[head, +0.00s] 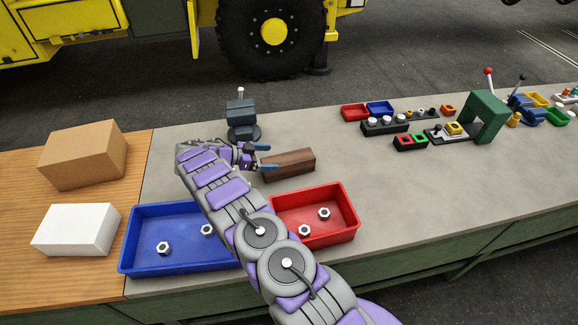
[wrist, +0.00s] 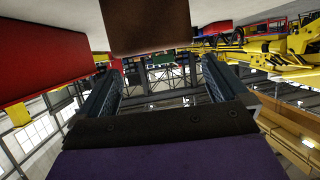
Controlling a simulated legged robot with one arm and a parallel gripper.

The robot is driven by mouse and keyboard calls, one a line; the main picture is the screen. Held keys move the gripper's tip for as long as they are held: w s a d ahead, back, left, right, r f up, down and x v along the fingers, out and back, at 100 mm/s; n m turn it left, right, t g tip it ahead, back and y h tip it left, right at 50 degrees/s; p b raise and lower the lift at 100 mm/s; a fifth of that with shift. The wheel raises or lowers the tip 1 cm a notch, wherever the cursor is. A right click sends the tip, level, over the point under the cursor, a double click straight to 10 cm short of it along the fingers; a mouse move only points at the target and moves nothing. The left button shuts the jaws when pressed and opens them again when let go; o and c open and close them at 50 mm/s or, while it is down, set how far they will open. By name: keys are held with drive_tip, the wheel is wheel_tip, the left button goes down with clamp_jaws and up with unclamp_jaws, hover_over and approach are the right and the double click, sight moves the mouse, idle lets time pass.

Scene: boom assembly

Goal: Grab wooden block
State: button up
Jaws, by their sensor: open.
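The brown wooden block (head: 288,164) lies on the grey bench top, just right of my gripper (head: 266,157) in the head view. My gripper has blue-tipped fingers, spread apart and pointing toward the block's left end. In the wrist view, which appears upside down, the block (wrist: 150,27) shows at the top centre, beyond the open fingers of my gripper (wrist: 160,85). The space between the fingers looks empty. Whether the lower finger touches the block cannot be told.
A red tray (head: 350,229) and a blue tray (head: 135,262) with nuts stand in front. A dark vise-like device (head: 241,113) stands behind my gripper. Cardboard (head: 84,155) and white (head: 76,230) boxes stand left.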

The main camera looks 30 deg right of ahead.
sight(287, 158)
drive_tip(key=shift+s+d+f, duration=0.2)
drive_tip(key=shift+d+f, duration=0.2)
drive_tip(key=shift+d, duration=0.1)
drive_tip(key=b+x, duration=0.1)
drive_tip(key=x, duration=0.4)
drive_tip(key=shift+w+d+r, duration=0.1)
drive_tip(key=shift+d, duration=0.25)
drive_tip(key=shift+a, duration=0.25)
drive_tip(key=shift+a+r, duration=0.1)
drive_tip(key=shift+a, duration=0.1)
drive_tip(key=c, duration=0.3)
drive_tip(key=shift+d, duration=0.25)
drive_tip(key=c, duration=1.2)
